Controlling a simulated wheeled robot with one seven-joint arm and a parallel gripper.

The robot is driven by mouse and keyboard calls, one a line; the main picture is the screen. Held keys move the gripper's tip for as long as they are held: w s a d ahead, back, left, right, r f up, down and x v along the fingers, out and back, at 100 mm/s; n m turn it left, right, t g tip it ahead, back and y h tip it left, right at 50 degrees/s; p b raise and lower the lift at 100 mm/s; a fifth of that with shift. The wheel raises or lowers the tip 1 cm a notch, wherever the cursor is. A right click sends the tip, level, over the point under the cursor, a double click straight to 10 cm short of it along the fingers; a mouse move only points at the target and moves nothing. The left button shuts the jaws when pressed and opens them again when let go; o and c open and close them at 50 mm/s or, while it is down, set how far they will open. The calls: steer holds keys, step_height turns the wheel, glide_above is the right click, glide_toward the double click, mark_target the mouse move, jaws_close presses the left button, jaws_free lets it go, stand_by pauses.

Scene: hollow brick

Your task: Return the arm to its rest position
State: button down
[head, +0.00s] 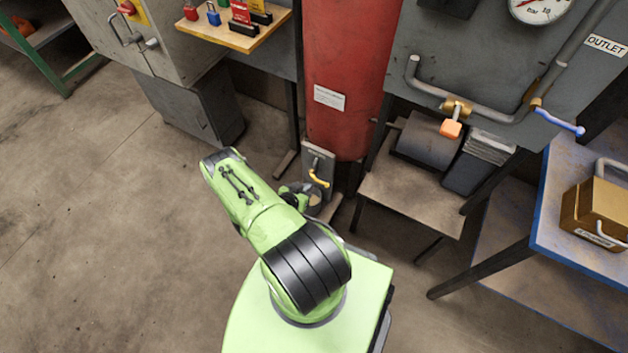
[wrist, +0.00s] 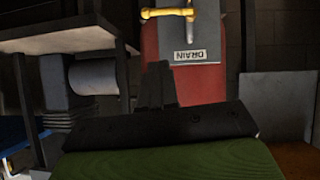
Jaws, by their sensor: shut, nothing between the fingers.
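My green arm (head: 252,205) is bent above my base in the head view, its elbow pointing to the upper left. In the wrist view my gripper (wrist: 157,85) is at the lower middle, its dark fingers together with nothing between them. In the head view the gripper is mostly hidden behind the arm, with dark parts showing near the foot of the red tank. The grey drain panel (wrist: 190,67) lies ahead of the fingers, its DRAIN label upside down. Its yellow handle (wrist: 168,13) is apart from the fingers.
The red tank (head: 345,70) stands behind the drain panel (head: 317,160). A low table (head: 410,195) with a grey cylinder stands to its right. A blue-edged bench (head: 585,265) holds a brass padlock-like box (head: 597,212). Open floor (head: 110,220) lies to the left.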

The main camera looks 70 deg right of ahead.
steer(key=shift+w+a+r, duration=0.1)
steer(key=shift+a+r, duration=0.15)
steer(key=shift+a, duration=0.25)
